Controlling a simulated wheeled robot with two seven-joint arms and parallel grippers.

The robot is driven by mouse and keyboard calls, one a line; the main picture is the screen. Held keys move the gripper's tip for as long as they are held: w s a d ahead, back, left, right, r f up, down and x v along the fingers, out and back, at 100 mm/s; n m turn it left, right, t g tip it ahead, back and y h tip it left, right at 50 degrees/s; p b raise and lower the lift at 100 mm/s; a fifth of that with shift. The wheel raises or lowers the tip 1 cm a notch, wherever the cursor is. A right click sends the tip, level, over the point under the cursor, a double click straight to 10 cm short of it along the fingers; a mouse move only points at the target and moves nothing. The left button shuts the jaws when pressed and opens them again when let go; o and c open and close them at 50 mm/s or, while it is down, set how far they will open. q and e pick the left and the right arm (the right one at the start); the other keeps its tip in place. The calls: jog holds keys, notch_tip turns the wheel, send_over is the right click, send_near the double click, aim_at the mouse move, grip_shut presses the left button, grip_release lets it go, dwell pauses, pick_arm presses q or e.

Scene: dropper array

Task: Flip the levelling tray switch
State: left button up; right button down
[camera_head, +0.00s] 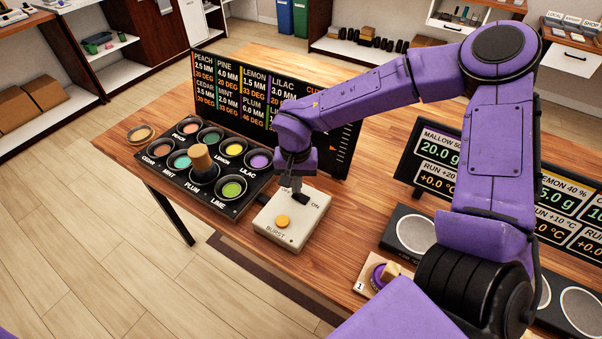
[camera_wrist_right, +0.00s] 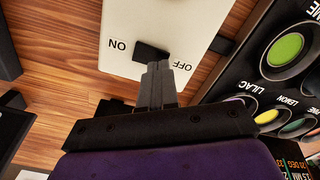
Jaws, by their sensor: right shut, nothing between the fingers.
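A white switch box (camera_head: 290,220) stands on the wooden table, with an orange button marked BURST and ON and OFF lettering. In the right wrist view the box's pale top (camera_wrist_right: 150,25) carries a black switch (camera_wrist_right: 146,50) between the ON and OFF words. My right gripper (camera_head: 296,188) points down over the far part of the box and hides most of the switch in the head view. In the wrist view its fingers (camera_wrist_right: 158,68) are shut and empty, with the tips right at the switch, near the OFF side. Contact cannot be told for certain. My left gripper is not in view.
A black tray of labelled colour cups (camera_head: 205,165) stands left of the box, with a wooden-topped dropper (camera_head: 201,158) in it. A display board (camera_head: 270,100) stands behind. A knob (camera_head: 383,275) and round-plated scales (camera_head: 415,233) are on the right.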

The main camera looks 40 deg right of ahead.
jog(key=shift+f+b, duration=0.35)
jog(key=shift+f, duration=0.6)
dwell(0.8)
jog(key=shift+s+r, duration=0.1)
notch_tip(320, 180, up, 7)
jog(key=p, duration=0.9)
dwell(0.3)
